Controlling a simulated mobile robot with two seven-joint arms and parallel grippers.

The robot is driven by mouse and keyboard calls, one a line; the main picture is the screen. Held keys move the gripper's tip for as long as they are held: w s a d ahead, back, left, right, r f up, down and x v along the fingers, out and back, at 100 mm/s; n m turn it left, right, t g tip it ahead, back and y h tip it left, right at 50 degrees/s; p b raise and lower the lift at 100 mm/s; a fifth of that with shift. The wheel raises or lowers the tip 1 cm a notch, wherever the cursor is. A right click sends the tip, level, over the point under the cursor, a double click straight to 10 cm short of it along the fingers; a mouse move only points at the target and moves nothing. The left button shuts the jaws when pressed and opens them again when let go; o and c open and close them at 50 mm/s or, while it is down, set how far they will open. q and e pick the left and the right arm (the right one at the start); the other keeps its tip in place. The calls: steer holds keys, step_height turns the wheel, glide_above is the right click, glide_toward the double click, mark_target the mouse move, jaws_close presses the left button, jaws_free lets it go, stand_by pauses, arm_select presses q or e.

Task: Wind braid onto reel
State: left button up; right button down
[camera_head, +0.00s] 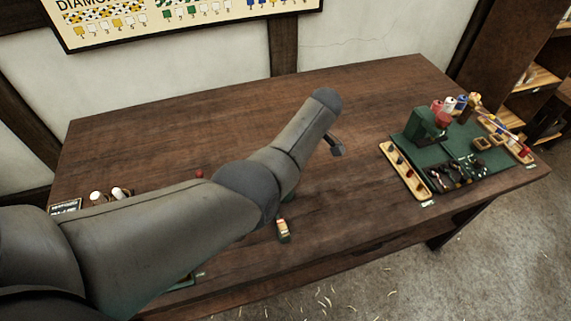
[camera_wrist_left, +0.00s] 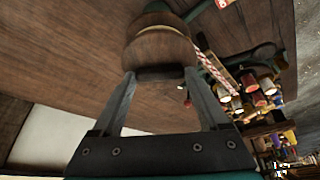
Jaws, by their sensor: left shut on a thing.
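My left gripper (camera_wrist_left: 163,80) is shut on the wooden reel (camera_wrist_left: 160,48), with a dark part of it between the fingertips. The reel is round, with a paler rim beyond. A red-and-white braid (camera_wrist_left: 216,70) passes beside the reel toward the right of the left wrist view. I cannot tell whether any of it is wound on the reel. In the head view my left arm covers the gripper and the reel. My right gripper is in neither view.
A small orange-labelled item (camera_head: 283,229) stands near the front edge. The back middle of the table (camera_head: 230,120) is clear.

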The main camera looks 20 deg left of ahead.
arm_select(q)
steer(key=shift+w+n+g+b, duration=0.1)
steer(key=shift+n+g+b, duration=0.2)
steer(key=shift+n+b, duration=0.6)
steer(key=shift+a+r, duration=0.1)
steer(key=o, duration=1.2)
steer(key=shift+o, duration=0.2)
steer(key=v, duration=1.5)
steer(key=shift+p, duration=0.4)
